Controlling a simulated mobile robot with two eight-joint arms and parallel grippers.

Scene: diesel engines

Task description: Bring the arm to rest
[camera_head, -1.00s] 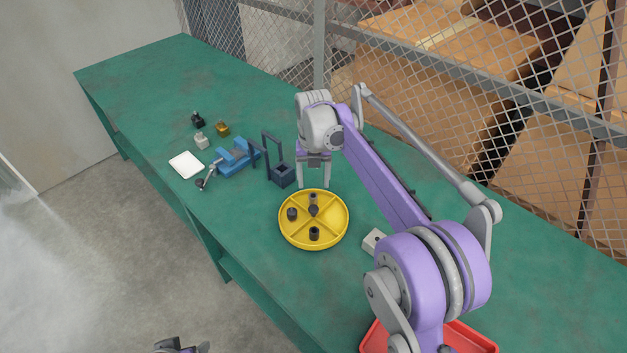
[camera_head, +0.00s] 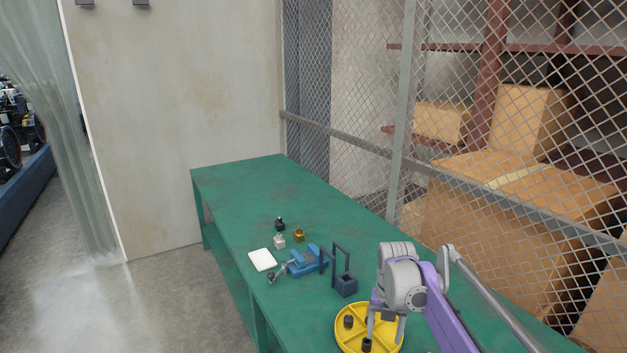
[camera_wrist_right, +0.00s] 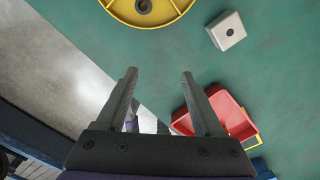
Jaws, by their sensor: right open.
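My right arm reaches in from the lower right in the head view. Its gripper (camera_head: 386,325) is open and points down, in front of the right part of the yellow round tray (camera_head: 340,343). In the right wrist view the gripper (camera_wrist_right: 158,76) has its two fingers wide apart with nothing between them. The tray (camera_wrist_right: 183,6) shows there only in part, at the top, apart from the fingers. My left gripper is not in view.
A blue vise (camera_head: 303,262), a dark fixture (camera_head: 346,286), a white plate (camera_head: 262,260) and small parts stand on the green table (camera_head: 240,185). A mesh fence runs behind. The wrist view shows a grey block (camera_wrist_right: 226,30) and a red bin (camera_wrist_right: 236,117).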

